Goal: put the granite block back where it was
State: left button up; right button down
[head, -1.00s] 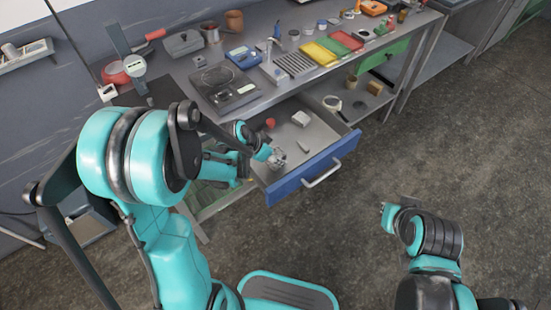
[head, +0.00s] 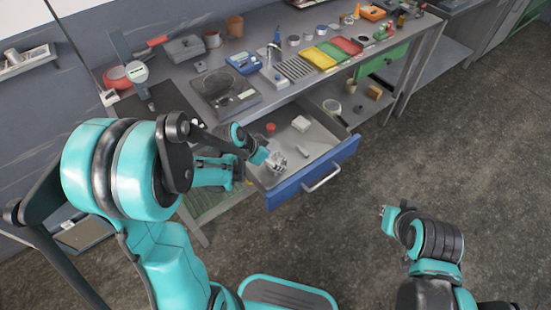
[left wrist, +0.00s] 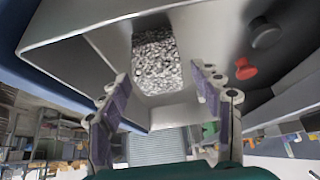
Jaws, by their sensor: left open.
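The granite block (left wrist: 157,60) is a grey speckled block on the floor of the open drawer (head: 315,185). In the left wrist view it lies ahead of and between the spread fingers of my left gripper (head: 272,160), with clear gaps at the sides. In the head view my left gripper is inside the drawer's left part, and a pale grey lump there (head: 279,161) looks like the block, partly covered by the gripper. My right gripper (head: 385,212) hangs over bare floor at the right, too small to show its jaws.
Above is the bench with a hotplate (head: 225,95), coloured trays (head: 319,57) and several tools.

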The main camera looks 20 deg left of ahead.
pick_arm(q)
jog(key=s+a+r+n+t+y+p, duration=0.2)
jog(key=s+r+n, duration=0.5)
jog(key=s+r, duration=0.9)
jog(key=shift+r+n+y+p, duration=0.2)
jog(key=shift+n+y+p, duration=0.1)
jog(key=shift+y+p, duration=0.55)
dwell(0.4)
